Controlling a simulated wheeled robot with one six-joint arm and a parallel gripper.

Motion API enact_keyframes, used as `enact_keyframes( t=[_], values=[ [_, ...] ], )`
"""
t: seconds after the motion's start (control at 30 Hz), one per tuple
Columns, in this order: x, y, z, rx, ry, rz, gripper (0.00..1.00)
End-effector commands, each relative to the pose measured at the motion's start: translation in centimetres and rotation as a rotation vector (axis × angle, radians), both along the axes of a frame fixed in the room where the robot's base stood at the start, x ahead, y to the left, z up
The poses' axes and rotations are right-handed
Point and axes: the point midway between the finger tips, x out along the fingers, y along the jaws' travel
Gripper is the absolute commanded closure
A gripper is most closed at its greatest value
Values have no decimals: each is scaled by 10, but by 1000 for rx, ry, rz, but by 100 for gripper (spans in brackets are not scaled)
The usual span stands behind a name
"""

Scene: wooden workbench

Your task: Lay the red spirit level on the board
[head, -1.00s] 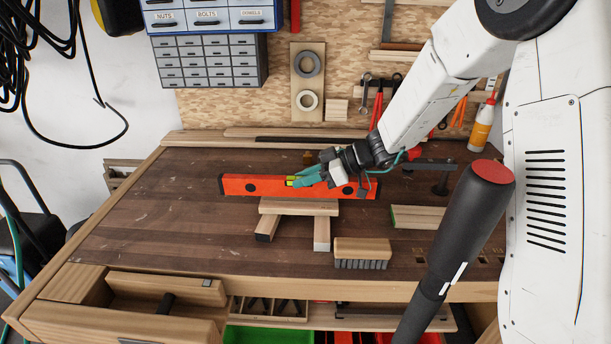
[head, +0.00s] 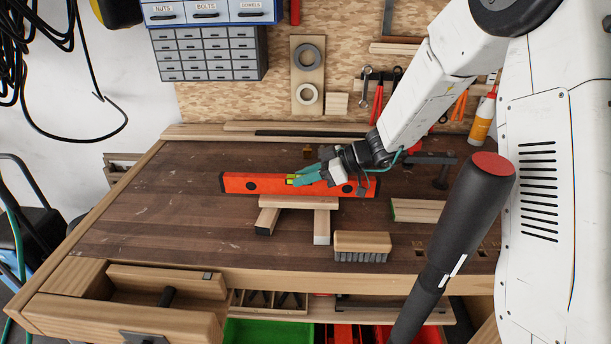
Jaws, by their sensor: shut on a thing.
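The red spirit level (head: 255,184) is a long orange-red bar with round dark holes and a yellow-green vial near its middle. My gripper (head: 307,178) is shut on it around the middle, with teal fingers. The level is roughly horizontal across the picture, directly above or behind the pale wooden board (head: 298,203). Its lower edge meets the board's far edge in the picture; I cannot tell whether they touch. The board rests across two wooden blocks (head: 268,221), (head: 321,227) on the bench.
A wooden brush (head: 362,244) lies on the workbench (head: 140,215) to the right of the blocks. A pale wood piece (head: 417,210) and a dark clamp (head: 440,172) are further right. A dark bar (head: 310,133) lies along the back. The bench's left side is clear.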

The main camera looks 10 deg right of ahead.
Motion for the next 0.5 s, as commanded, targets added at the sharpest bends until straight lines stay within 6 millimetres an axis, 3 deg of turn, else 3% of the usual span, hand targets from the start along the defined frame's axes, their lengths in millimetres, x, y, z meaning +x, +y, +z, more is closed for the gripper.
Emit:
enact_keyframes(
  t=[0.17,0.2,0.27,0.5],
  values=[
    [0,0,-2,1,0,0,100],
    [0,0,-2,1,0,0,70],
    [0,0,-2,1,0,0,53],
    [0,0,-2,-1,1,0,53]
  ],
)
